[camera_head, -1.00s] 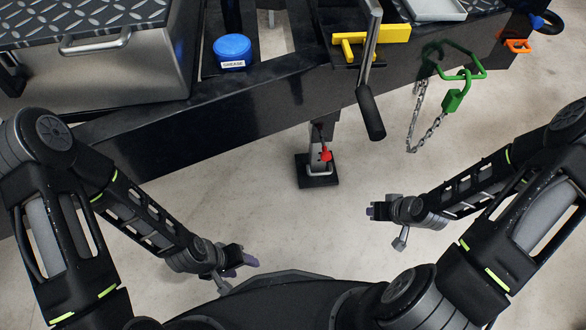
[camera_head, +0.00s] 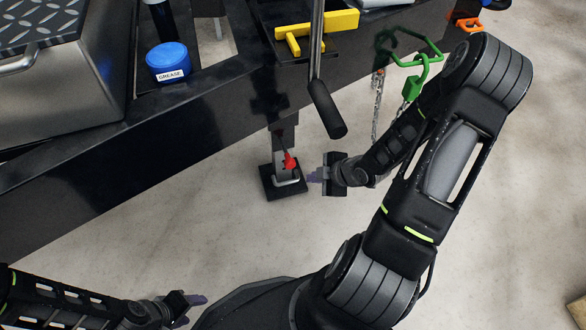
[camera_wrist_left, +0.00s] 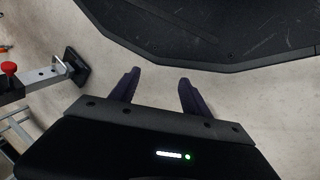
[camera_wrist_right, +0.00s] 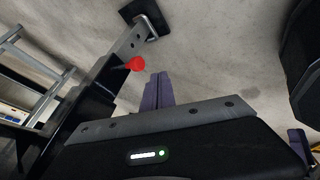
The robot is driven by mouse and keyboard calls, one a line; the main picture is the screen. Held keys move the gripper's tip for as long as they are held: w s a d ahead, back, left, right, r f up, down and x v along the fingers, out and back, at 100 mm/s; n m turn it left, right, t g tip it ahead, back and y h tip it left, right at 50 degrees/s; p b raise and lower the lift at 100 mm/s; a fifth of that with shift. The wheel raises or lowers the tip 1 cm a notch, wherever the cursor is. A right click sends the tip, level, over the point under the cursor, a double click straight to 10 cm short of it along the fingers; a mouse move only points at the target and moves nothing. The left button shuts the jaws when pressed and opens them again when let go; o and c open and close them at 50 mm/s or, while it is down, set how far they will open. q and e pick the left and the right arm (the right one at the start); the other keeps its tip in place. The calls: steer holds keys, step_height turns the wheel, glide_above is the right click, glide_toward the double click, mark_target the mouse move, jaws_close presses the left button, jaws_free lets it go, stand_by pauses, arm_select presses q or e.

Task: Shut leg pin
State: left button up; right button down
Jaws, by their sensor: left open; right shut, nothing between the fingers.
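The leg pin has a red knob (camera_head: 290,162) and sits on the grey trailer leg (camera_head: 281,150), which stands on a black foot plate (camera_head: 268,190). In the right wrist view the red knob (camera_wrist_right: 135,64) sticks out from the leg towards my fingers. My right gripper (camera_head: 314,176) is shut and empty, just right of the leg and a little below the knob. Its fingers (camera_wrist_right: 157,90) lie together, apart from the knob. My left gripper (camera_head: 200,300) is open and empty at the lower left, far from the leg. The left wrist view also shows the red knob (camera_wrist_left: 9,67).
A black crank handle (camera_head: 327,108) hangs above and right of the leg. A blue grease tub (camera_head: 167,62) and a yellow chock (camera_head: 318,30) are on the frame. Floor in front is clear.

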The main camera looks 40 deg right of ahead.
mark_target(292, 161)
arm_select(q)
steer(key=shift+f, duration=0.1)
arm_select(e)
steer(key=shift+f, duration=0.1)
arm_select(q)
step_height(292, 161, down, 6)
steer(key=w+b, duration=0.1)
steer(key=b, duration=0.5)
steer(key=shift+w+f, duration=0.15)
steer(key=shift+f, duration=0.05)
arm_select(e)
steer(key=w+f, duration=0.7)
steer(key=w, duration=0.2)
steer(key=shift+w+d+f, duration=0.15)
steer(key=shift+w+f, duration=0.1)
steer(key=shift+w, duration=0.05)
arm_select(q)
steer(key=shift+a, duration=0.1)
